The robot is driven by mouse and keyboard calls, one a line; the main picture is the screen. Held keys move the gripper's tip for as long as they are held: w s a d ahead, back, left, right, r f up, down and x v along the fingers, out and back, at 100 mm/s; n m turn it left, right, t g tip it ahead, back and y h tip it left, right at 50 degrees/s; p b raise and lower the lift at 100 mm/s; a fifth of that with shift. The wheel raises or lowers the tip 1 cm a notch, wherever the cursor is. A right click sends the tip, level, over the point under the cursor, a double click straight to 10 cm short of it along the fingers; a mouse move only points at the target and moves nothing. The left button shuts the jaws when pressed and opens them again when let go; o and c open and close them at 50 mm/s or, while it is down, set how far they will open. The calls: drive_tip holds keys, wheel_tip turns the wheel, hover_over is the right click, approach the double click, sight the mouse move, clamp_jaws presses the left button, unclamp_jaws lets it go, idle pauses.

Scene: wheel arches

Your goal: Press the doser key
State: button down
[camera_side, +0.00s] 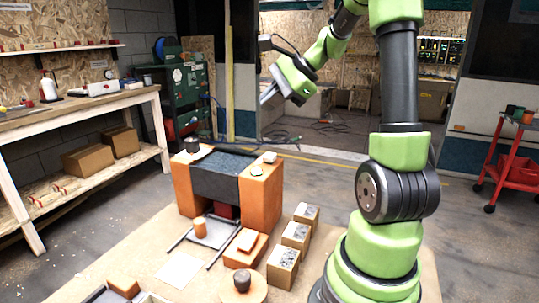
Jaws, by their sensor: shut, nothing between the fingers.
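My gripper (267,98) hangs in the air above and behind the orange block unit, well apart from it. Its fingers are shut and empty, pointing down to the left. The unit has an orange left block, an orange right block (261,195) and a dark grey trough (217,180) between them. A small pale, greenish round spot (256,172) is on top of the right block. It may be the doser key, but it is too small to tell. A small light piece (269,157) sits behind it, and a dark cup (192,145) stands on the left block.
Several speckled blocks (283,264) stand in a row to the right. A dark cup (242,281) is on a round board at the front. The air around my gripper is clear.

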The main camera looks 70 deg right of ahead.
sight(270, 156)
drive_tip(key=shift+f, duration=4.4)
drive_tip(key=shift+f, duration=0.4)
drive_tip(key=shift+f, duration=0.45)
drive_tip(key=shift+r, duration=0.9)
drive_tip(key=shift+r, duration=2.5)
